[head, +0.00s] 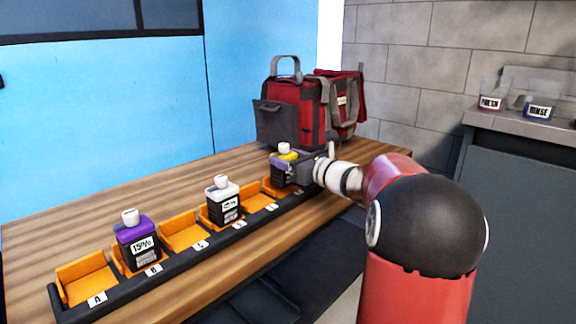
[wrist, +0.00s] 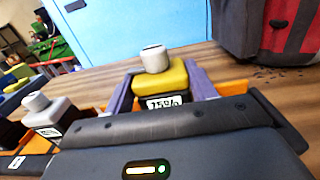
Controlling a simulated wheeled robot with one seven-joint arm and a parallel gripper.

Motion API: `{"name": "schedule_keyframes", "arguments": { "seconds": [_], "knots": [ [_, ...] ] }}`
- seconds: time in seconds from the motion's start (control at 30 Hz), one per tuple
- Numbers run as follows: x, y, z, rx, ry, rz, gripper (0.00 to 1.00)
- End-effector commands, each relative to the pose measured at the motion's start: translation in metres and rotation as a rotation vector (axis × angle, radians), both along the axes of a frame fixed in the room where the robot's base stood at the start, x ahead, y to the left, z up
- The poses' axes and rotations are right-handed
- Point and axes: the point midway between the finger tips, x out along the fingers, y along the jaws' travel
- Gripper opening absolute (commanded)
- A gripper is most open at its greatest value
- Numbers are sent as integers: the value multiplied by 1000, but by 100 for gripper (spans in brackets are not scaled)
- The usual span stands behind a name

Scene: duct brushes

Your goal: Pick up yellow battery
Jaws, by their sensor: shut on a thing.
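The yellow battery (wrist: 178,79) has a yellow top, a white cap and a label with a percentage. It sits at the far right end of the dark rack (head: 170,267), at the last orange holder. My gripper (wrist: 162,90) is around it, with purple fingers on both sides, shut on it. In the head view the yellow battery (head: 288,156) shows only its cap and yellow top beside my gripper (head: 289,168). Its lower part is hidden, so I cannot tell whether it is lifted from the holder.
A purple battery (head: 137,240) stands in holder B and a white-topped battery (head: 224,200) stands further right. Holders A (head: 86,279) and C (head: 184,232) are empty. A red and grey bag (head: 300,108) stands behind my gripper. Open wooden table (head: 90,222) lies behind the rack.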

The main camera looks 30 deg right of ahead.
Motion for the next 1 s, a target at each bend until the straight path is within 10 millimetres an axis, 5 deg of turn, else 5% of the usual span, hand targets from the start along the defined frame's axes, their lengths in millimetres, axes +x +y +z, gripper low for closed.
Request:
{"name": "schedule_keyframes", "arguments": {
  "seconds": [0.6, 1.0],
  "knots": [
    [0, 1, 153, -2, -5, 0, 19],
    [0, 0, 179, 1, -2, 0, 19]
  ]
}}
